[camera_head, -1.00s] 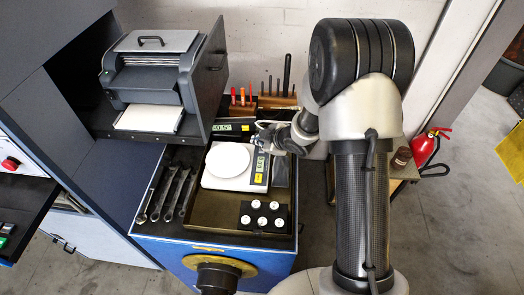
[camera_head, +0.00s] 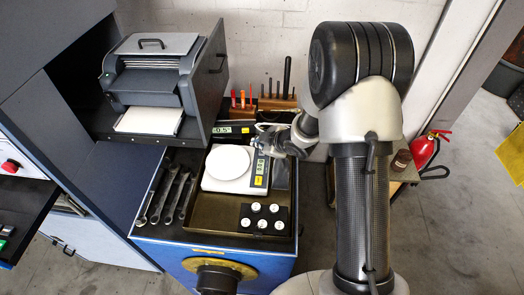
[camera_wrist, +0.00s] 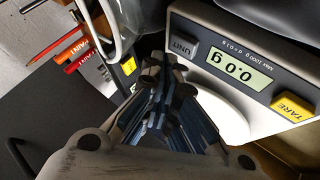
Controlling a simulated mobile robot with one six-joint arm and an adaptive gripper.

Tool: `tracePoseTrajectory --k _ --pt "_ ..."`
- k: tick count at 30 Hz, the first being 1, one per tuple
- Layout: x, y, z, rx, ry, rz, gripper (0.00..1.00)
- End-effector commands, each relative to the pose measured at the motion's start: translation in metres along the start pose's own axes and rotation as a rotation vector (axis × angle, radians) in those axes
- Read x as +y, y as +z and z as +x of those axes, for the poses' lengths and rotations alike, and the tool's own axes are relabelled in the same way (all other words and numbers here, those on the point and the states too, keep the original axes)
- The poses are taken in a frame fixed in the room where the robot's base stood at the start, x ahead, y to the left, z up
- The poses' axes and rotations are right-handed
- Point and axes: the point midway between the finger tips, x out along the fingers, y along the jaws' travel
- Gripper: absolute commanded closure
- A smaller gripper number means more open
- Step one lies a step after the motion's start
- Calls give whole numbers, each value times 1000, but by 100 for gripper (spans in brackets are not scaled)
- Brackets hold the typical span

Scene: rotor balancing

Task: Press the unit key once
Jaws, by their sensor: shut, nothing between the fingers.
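The scale (camera_head: 214,185) stands in the tray with its round white pan (camera_head: 229,162) empty. Its panel shows in the wrist view (camera_wrist: 238,38), with a display (camera_wrist: 239,65) reading 0.0 g. The dark grey unit key (camera_wrist: 183,46) lies at one end of the display. The yellow TARE key (camera_wrist: 293,107) lies at the other end. My gripper (camera_wrist: 168,72) is shut and empty, its tips pointing at the panel close to the unit key. I cannot tell whether they touch it. In the head view my gripper (camera_head: 266,138) is at the panel's far end.
The tray (camera_head: 212,226) also holds a black block (camera_head: 247,217) with several white-topped pieces. Wrenches (camera_head: 165,195) lie left of it. A tool rack (camera_head: 277,102) stands behind, near my gripper. A printer-like machine (camera_head: 150,80) stands at the back left.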

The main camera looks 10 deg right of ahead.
Motion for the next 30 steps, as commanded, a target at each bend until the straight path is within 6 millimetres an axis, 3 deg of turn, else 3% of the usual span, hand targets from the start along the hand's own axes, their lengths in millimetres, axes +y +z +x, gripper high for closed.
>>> tracePoseTrajectory --k 30 --pt "-5 5 7 0 0 0 100"
